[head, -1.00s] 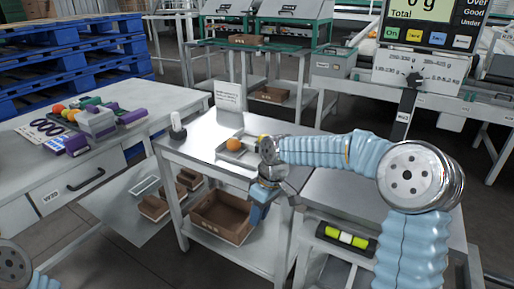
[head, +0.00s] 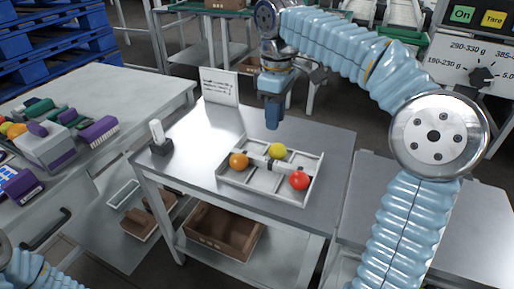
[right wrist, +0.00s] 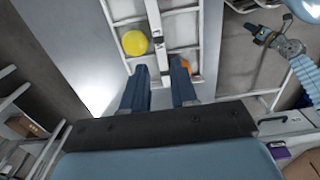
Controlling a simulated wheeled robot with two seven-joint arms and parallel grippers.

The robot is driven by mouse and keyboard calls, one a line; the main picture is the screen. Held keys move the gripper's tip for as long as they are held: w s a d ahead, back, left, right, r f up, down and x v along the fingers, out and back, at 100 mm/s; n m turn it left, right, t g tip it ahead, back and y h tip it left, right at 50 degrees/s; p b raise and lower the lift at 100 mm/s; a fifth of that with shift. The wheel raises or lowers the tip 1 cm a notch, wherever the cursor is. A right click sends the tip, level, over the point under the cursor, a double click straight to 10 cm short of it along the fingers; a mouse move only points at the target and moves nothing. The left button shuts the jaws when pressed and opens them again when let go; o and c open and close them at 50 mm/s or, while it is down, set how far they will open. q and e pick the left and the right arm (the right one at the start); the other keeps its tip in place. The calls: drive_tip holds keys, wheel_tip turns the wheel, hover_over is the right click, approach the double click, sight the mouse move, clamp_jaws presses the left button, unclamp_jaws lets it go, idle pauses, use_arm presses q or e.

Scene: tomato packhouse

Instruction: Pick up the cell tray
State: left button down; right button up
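The cell tray (head: 258,193) is a shallow pale grey tray with dividers and a raised white bar (head: 265,163) across its middle. It lies on the metal table and holds an orange tomato (head: 238,161), a yellow tomato (head: 278,151) and a red tomato (head: 299,180). My right gripper (head: 272,122) points down, above and behind the tray, apart from it. In the right wrist view its two blue fingers (right wrist: 160,82) are apart and empty, with the tray's bar (right wrist: 158,40) beyond them. My left gripper is out of view.
A sign (head: 218,86) stands at the table's back left, and a small white-topped object (head: 158,138) stands at its left edge. A brown box (head: 222,230) sits on the shelf below. Another table (head: 95,90) at left holds several items. The tabletop around the tray is clear.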

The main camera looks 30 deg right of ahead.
drive_tip(key=w+f, duration=0.1)
drive_tip(key=b, duration=0.2)
hover_over(272, 161)
drive_tip(key=f, duration=0.6)
drive_tip(key=shift+w+f, duration=0.2)
drive_tip(key=shift+f, duration=0.15)
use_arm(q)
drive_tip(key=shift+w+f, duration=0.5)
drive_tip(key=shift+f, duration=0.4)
use_arm(e)
drive_tip(key=shift+s+f, duration=0.15)
drive_tip(key=shift+f, duration=2.8)
drive_tip(key=shift+a+f, duration=0.1)
drive_tip(key=shift+f, duration=0.15)
clamp_jaws()
